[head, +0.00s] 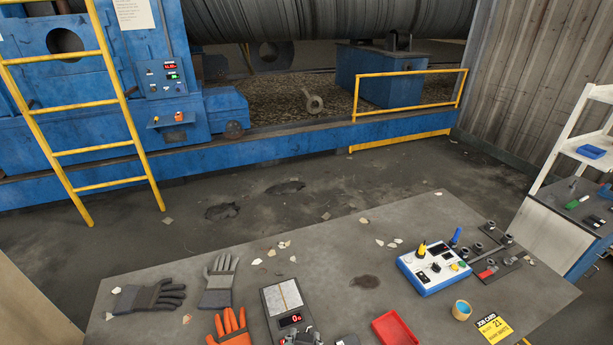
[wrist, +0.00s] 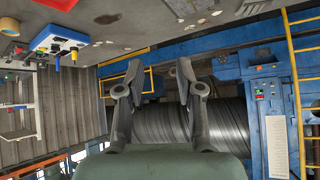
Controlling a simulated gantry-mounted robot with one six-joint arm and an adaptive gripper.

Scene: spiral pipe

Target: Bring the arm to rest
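My gripper (wrist: 159,76) shows in the wrist view with its two fingers spread apart and nothing between them. It hangs in free space, touching nothing that I can see. The wrist picture is upside down, with the table (wrist: 125,10) at its top edge. The grey table (head: 330,240) fills the lower part there.
Beyond are a yellow ladder (head: 90,104), a blue machine (head: 170,70) and a white shelf (head: 572,130).

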